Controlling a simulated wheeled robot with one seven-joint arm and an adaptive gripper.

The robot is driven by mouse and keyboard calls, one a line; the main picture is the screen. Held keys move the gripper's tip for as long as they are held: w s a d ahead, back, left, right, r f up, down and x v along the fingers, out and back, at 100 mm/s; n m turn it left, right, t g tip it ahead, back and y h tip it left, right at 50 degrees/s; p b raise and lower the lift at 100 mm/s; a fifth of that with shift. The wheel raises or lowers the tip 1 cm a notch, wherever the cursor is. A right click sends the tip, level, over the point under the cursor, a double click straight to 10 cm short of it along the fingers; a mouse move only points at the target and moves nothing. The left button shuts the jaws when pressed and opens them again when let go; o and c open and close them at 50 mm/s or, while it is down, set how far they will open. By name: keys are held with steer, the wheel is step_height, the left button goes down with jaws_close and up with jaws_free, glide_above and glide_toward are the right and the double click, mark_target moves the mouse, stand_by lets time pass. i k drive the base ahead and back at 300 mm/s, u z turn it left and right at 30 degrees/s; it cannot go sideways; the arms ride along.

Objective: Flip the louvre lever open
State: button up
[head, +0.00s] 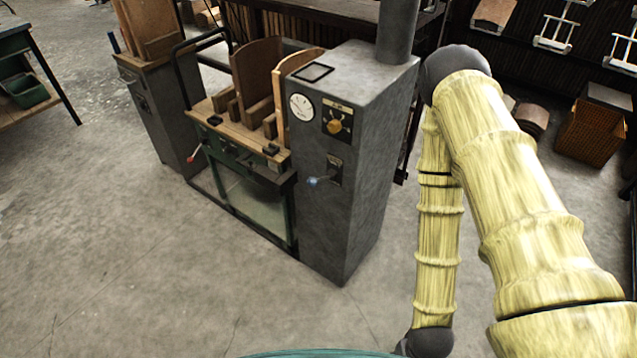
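A grey machine cabinet (345,225) stands upright in the middle of the head view. A small lever with a blue knob (312,181) sticks out from a dark plate (334,170) on its front. Another lever with a red tip (192,157) sits at the left end of the machine's wooden bench (215,127). No label shows which one is the louvre lever. My arm's yellow links fill the right side, apart from the cabinet in the picture. My gripper is not visible.
A round white gauge (301,107) and an orange knob (334,126) sit above the blue-knobbed lever. Curved wooden forms (257,75) stand on the bench. A second grey cabinet (158,115) is at left. The concrete floor (150,270) in front is clear. A woven crate (590,132) is at right.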

mark_target(332, 174)
steer(key=u, duration=1.9)
steer(key=k, duration=1.1)
steer(key=z, duration=1.4)
steer(key=i, duration=0.5)
